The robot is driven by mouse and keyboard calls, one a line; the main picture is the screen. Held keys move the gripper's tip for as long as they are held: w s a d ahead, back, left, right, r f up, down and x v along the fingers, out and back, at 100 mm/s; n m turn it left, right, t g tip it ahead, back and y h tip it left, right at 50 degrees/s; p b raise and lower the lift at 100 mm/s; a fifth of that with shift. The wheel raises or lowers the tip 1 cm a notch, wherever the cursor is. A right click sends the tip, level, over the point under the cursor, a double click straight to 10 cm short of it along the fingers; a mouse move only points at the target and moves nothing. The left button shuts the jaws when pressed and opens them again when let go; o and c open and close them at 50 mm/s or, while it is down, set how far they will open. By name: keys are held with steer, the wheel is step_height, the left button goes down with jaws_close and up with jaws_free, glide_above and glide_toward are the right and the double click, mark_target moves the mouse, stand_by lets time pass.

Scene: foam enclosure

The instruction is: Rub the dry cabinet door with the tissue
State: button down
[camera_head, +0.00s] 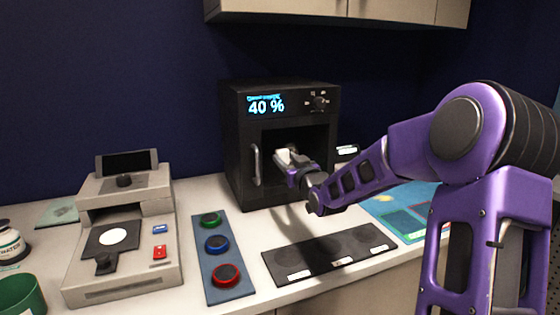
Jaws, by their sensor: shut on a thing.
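The dry cabinet (234,150) is a black box at the back of the counter with a display reading "40 %". Its front has a dark window area and a light vertical handle (256,165) at the left. My gripper (290,164) is in front of the cabinet's window area. It is shut on a small white thing, which looks like the tissue (283,156). The tissue is at the cabinet front; I cannot tell whether it touches the door. My gripper and arm hide part of the cabinet's lower right front.
A grey instrument (120,270) stands at the left. A blue panel with green, blue and red round pieces (225,276) and a black labelled strip (330,254) lie before the cabinet. A blue mat (400,199) is at right. A green container (20,296) sits front left. Cupboards (290,8) hang above.

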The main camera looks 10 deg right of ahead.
mark_target(296, 152)
steer(key=shift+w+d+r+p, duration=0.1)
steer(key=shift+w+d+p, duration=0.15)
steer(key=shift+d, duration=1.15)
steer(key=shift+w+d+p, duration=0.1)
steer(key=shift+w+d, duration=0.25)
steer(key=shift+d, duration=1.05)
steer(key=shift+s+a+b, duration=0.1)
steer(key=shift+a+b, duration=0.35)
steer(key=shift+b, duration=0.05)
steer(key=s+a, duration=0.1)
steer(key=a, duration=0.5)
steer(key=shift+s+a+b, duration=0.15)
steer(key=shift+a+b, duration=0.15)
steer(key=shift+a, duration=0.1)
steer(key=shift+s, duration=0.1)
steer(key=shift+s+d, duration=0.2)
steer(key=shift+s, duration=0.75)
steer(key=shift+s+d, duration=0.25)
steer(key=shift+s, duration=0.65)
steer(key=shift+s+d, duration=0.2)
steer(key=shift+s, duration=0.75)
